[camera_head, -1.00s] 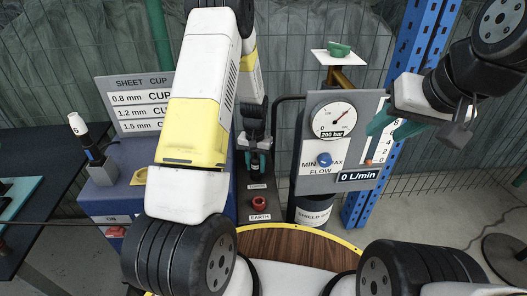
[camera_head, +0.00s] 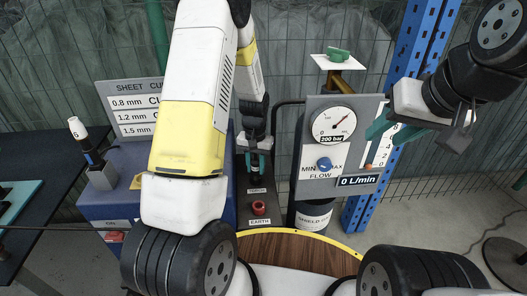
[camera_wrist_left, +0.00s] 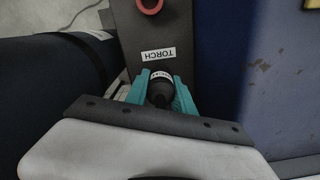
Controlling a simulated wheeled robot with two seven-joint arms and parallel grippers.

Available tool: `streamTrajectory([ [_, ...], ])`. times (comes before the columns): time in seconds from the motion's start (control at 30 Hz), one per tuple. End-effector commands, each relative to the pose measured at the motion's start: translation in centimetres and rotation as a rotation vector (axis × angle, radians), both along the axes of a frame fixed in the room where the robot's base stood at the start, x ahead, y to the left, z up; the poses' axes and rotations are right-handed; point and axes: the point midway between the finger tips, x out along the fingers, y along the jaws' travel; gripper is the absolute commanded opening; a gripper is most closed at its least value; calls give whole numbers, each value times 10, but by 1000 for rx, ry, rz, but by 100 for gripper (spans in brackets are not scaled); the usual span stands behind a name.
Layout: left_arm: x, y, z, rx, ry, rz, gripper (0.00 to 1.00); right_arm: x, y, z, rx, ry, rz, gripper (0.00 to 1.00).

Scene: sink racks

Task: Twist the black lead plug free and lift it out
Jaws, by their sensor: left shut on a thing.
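The black lead plug (camera_wrist_left: 159,92) stands between the teal fingers of my left gripper (camera_wrist_left: 161,93) in the left wrist view, with a small white label on its top. It is beside the TORCH label on the dark panel (camera_wrist_left: 157,30). My left gripper (camera_head: 255,163) is shut on the plug just above the TORCH label in the head view. The plug's lower end and socket are hidden, so I cannot tell how far it sits in. My right gripper (camera_head: 391,129) is open, with teal fingers apart beside the grey gauge panel.
A red EARTH socket (camera_head: 259,208) sits in front of TORCH; it also shows in the left wrist view (camera_wrist_left: 149,5). The gauge panel (camera_head: 310,128) stands right, a blue cabinet (camera_head: 112,200) left. A wooden round top (camera_head: 300,250) lies in front.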

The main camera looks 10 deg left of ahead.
Motion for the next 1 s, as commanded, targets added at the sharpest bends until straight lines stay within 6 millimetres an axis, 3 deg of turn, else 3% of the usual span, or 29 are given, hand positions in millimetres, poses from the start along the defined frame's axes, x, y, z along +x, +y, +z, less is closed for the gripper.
streamTrajectory([
  [0.3,-84,-25,9,-1,-1,-3,0,0,0,0,0,0,0,40],
  [0.47,-111,-33,12,0,-2,-2,0,0,0,0,0,0,0,40],
  [0.7,-128,-37,17,0,-4,-1,0,0,0,0,0,0,0,40],
  [1.0,-128,-37,29,0,-5,0,0,0,0,0,0,0,0,40],
])
